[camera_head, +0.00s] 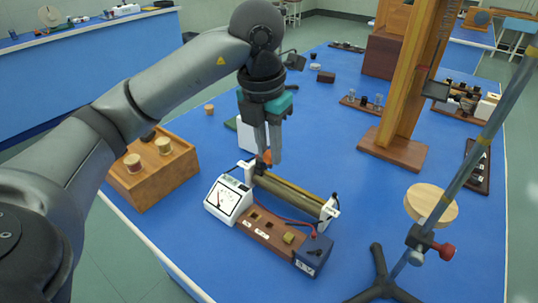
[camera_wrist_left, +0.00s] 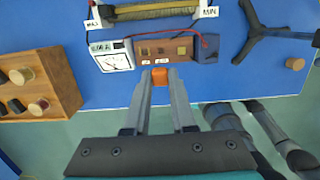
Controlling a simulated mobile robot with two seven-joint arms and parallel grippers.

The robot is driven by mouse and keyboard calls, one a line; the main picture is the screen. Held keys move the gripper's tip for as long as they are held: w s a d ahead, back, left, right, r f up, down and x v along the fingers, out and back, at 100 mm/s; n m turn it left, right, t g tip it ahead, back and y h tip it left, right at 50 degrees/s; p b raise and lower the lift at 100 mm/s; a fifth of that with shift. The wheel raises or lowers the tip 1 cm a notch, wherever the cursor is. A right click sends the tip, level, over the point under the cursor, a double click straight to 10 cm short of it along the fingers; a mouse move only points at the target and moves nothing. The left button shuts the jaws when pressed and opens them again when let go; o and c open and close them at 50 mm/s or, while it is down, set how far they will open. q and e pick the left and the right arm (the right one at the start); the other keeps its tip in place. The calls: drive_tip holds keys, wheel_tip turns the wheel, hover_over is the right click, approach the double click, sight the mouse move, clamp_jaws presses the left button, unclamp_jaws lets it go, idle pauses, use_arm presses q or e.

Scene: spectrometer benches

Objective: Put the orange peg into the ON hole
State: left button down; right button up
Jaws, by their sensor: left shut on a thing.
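My left gripper (camera_head: 267,158) is shut on the orange peg (camera_head: 264,157) and points down above the rear part of the apparatus in the head view. The peg also shows between the fingertips in the left wrist view (camera_wrist_left: 160,76). The brown switch board (camera_head: 270,232) lies on the blue bench, with square holes and small white labels along its front edge. The labels are too small to read, so I cannot tell which hole is ON. The peg is held apart from the board. My right gripper is in neither view.
A white meter (camera_head: 229,198) stands at the board's left end and a dark blue box (camera_head: 314,254) at its right end. A long coil (camera_head: 290,194) lies behind. A wooden block with spools (camera_head: 152,180) is left, and a tripod stand (camera_head: 378,282) is right.

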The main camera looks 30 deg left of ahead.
use_arm(q)
drive_tip(key=shift+r+p, duration=0.55)
drive_tip(key=shift+r, duration=0.2)
drive_tip(key=shift+r+p, duration=0.35)
drive_tip(key=shift+r, duration=0.1)
drive_tip(key=shift+w+a+f+b, duration=0.1)
drive_tip(key=shift+a+f+b, duration=0.65)
drive_tip(key=shift+f, duration=2.75)
drive_tip(key=shift+w+a+f+b, duration=0.1)
drive_tip(key=shift+a+f+b, duration=0.65)
drive_tip(key=shift+f, duration=2.75)
drive_tip(key=shift+a+f+b, duration=0.6)
drive_tip(key=shift+a+f, duration=0.25)
drive_tip(key=shift+f, duration=2.65)
drive_tip(key=shift+f+b, duration=0.5)
drive_tip(key=shift+f, duration=0.35)
drive_tip(key=c, duration=0.8)
unclamp_jaws()
drive_tip(key=shift+o, duration=0.7)
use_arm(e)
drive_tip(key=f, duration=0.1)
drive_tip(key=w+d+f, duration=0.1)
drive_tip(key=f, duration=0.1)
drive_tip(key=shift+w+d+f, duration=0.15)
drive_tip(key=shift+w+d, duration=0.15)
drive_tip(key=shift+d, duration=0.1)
